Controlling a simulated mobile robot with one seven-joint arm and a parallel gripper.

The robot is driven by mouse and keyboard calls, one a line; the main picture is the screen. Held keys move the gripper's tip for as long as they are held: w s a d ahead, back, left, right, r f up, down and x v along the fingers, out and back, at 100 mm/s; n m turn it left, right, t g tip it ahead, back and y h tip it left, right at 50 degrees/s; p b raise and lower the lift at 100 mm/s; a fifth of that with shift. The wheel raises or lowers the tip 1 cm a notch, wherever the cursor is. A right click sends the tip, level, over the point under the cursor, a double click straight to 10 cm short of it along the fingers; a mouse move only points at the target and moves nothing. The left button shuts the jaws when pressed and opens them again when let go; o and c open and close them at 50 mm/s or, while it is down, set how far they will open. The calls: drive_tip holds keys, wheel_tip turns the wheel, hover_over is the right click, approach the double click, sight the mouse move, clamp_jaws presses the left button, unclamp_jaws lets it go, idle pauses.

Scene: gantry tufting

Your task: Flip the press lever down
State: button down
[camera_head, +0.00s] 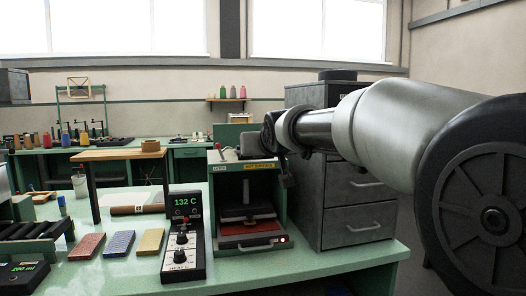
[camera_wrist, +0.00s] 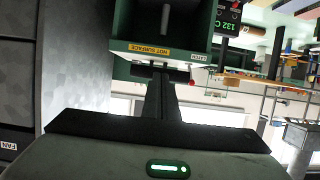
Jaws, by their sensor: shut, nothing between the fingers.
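The press (camera_head: 279,200) is a green, open-fronted box on the bench, with a yellow hot-surface label (camera_head: 259,167). Its lever (camera_head: 217,147), with a small red knob, sticks up at the top left of the press. The knob also shows in the wrist view (camera_wrist: 192,82), just right of my fingers. My gripper (camera_head: 232,154) is shut and empty over the top of the press, close to the lever. In the wrist view my dark fingertips (camera_wrist: 161,70) lie against the label edge of the press. I cannot tell whether they touch the lever.
A heater control box (camera_head: 184,236) reading 132 C stands left of the press. Red, blue and yellow blocks (camera_head: 121,243) lie further left. A grey drawer cabinet (camera_head: 358,207) stands close on the right. A wooden stand (camera_head: 117,154) is behind left.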

wheel_tip(320, 180, up, 4)
drive_tip(key=p, duration=0.4)
drive_tip(key=s+d+f+b, duration=0.1)
drive_tip(key=s+f, duration=0.3)
drive_tip(key=s, duration=0.5)
drive_tip(key=shift+d, duration=0.8)
drive_tip(key=shift+s+d, duration=0.1)
drive_tip(key=s+d+f+m+g+h, duration=0.1)
drive_tip(key=s+d+f+g, duration=0.2)
drive_tip(key=s+d+f, duration=0.5)
drive_tip(key=s+d+f+m+g+h+p, duration=0.1)
drive_tip(key=s+d+f+g+h, duration=0.2)
drive_tip(key=s, duration=0.9)
drive_tip(key=s+d+f+m+g, duration=0.1)
drive_tip(key=s+d+f+g, duration=0.1)
drive_tip(key=s+d+f, duration=0.55)
wheel_tip(320, 180, up, 22)
drive_tip(key=s+a+p, duration=0.2)
drive_tip(key=p, duration=1.9)
drive_tip(key=shift+s+a+f, duration=0.15)
drive_tip(key=shift+s+a, duration=0.1)
drive_tip(key=shift+s, duration=0.05)
drive_tip(key=shift+w, duration=0.1)
